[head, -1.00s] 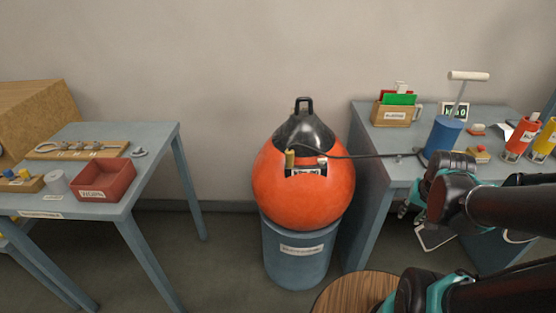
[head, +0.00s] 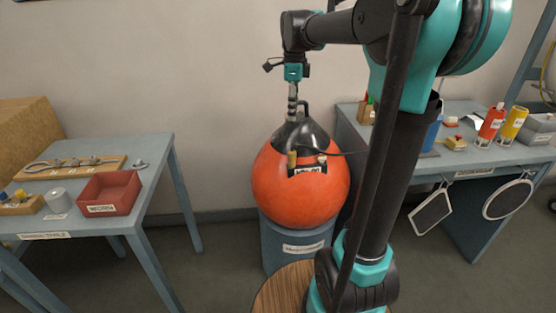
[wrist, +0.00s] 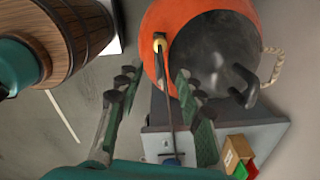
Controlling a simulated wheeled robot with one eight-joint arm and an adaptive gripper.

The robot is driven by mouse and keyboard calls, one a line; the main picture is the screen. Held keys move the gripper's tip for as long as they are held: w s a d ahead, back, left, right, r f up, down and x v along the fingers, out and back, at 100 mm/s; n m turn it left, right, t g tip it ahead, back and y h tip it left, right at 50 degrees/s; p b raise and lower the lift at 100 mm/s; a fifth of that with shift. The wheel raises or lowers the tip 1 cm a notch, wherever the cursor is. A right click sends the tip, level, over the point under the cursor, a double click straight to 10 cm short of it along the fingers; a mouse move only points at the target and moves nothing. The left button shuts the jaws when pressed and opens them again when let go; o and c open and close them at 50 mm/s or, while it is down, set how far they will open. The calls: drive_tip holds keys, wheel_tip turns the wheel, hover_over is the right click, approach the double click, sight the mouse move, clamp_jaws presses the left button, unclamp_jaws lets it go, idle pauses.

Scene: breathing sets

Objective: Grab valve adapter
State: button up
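The valve adapter appears to be the small brass-yellow fitting (head: 292,159) on the upper front of the orange buoy (head: 285,192), at the end of a dark hose. The fitting also shows in the wrist view (wrist: 160,44), with the hose running down between my fingers. My gripper (head: 292,117) hangs fingers-down above the buoy, near its black cap (head: 315,133). In the wrist view my gripper (wrist: 156,74) has its fingers spread apart with nothing held. The fitting lies beyond the fingertips, roughly between them and apart from them.
The buoy sits on a blue drum (head: 285,240). The right table (head: 465,160) bears red and yellow bottles. My raised arm hides part of it. A round wooden top (head: 278,290) stands in front.

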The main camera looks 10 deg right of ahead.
sight(292, 151)
wheel_tip(292, 151, down, 17)
drive_tip(key=shift+w+d+r, duration=0.1)
idle(0.6)
drive_tip(key=shift+c, duration=0.5)
clamp_jaws()
